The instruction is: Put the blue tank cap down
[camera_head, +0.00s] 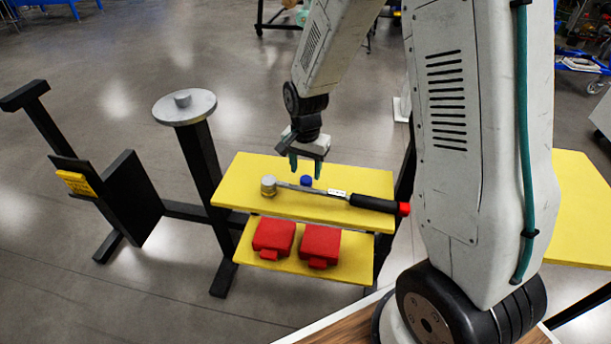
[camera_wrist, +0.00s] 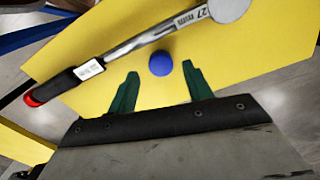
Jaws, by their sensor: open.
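The blue tank cap (camera_head: 306,181) sits on the upper yellow shelf (camera_head: 250,200), just behind the torque wrench. In the wrist view the round blue cap (camera_wrist: 161,63) lies on the yellow surface, ahead of and between the two green fingertips. My gripper (camera_head: 305,172) is above the cap, pointing down. In the wrist view my gripper (camera_wrist: 160,80) is open, with its fingers spread and clear of the cap on both sides.
A wrench (camera_head: 320,190) with a black and red handle lies across the upper shelf. Two red boxes (camera_head: 273,236) (camera_head: 320,245) sit on the lower yellow shelf (camera_head: 285,265). A round grey-topped stand (camera_head: 185,108) and a black frame with a yellow sign (camera_head: 76,183) stand left.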

